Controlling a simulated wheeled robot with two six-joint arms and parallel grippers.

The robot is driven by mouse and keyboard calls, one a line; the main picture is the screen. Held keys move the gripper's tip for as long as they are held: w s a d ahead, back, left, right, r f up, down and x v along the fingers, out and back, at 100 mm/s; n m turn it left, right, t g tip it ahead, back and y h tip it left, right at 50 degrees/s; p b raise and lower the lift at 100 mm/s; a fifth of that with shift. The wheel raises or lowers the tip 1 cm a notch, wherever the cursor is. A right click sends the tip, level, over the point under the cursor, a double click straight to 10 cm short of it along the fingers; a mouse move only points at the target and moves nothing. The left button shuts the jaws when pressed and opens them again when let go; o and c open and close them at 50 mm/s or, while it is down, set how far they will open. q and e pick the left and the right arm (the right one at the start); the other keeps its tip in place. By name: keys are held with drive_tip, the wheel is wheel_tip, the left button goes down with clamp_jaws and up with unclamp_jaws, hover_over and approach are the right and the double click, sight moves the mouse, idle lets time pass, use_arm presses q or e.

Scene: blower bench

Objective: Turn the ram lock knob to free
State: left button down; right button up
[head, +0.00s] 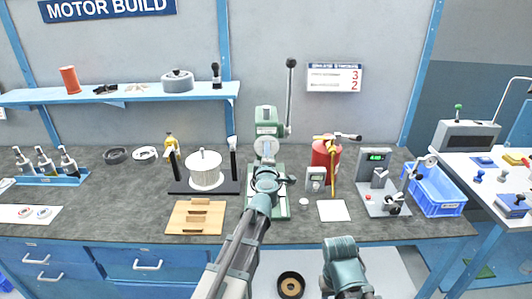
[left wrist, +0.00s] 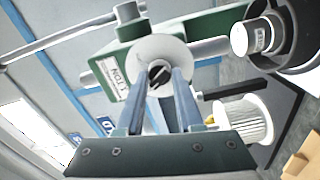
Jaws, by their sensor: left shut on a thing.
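The green arbor press (head: 267,118) stands on the bench in the middle of the head view, its long lever rising up and to the right. In the left wrist view, a small dark ram lock knob (left wrist: 159,76) sits in front of a pale round disc (left wrist: 142,55) on the green press body (left wrist: 125,55). My left gripper (left wrist: 164,78) is shut on the knob, one finger on each side of it. In the head view my left arm covers much of the press's lower front, and the knob cannot be made out. My right gripper is not seen; only part of my right arm shows at the bottom.
A white coil (head: 205,168) on a dark stand is left of the press, with a wooden block tray (head: 196,217) in front. A red extinguisher-like cylinder (head: 319,152), a meter stand (head: 376,172) and a blue crate (head: 437,207) are to the right. Bare bench shows at far right front.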

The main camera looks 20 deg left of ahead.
use_arm(q)
drive_tip(key=shift+n, duration=0.9)
drive_tip(key=c, duration=0.5)
unclamp_jaws()
drive_tip(key=shift+c, duration=0.2)
drive_tip(key=shift+s, duration=0.1)
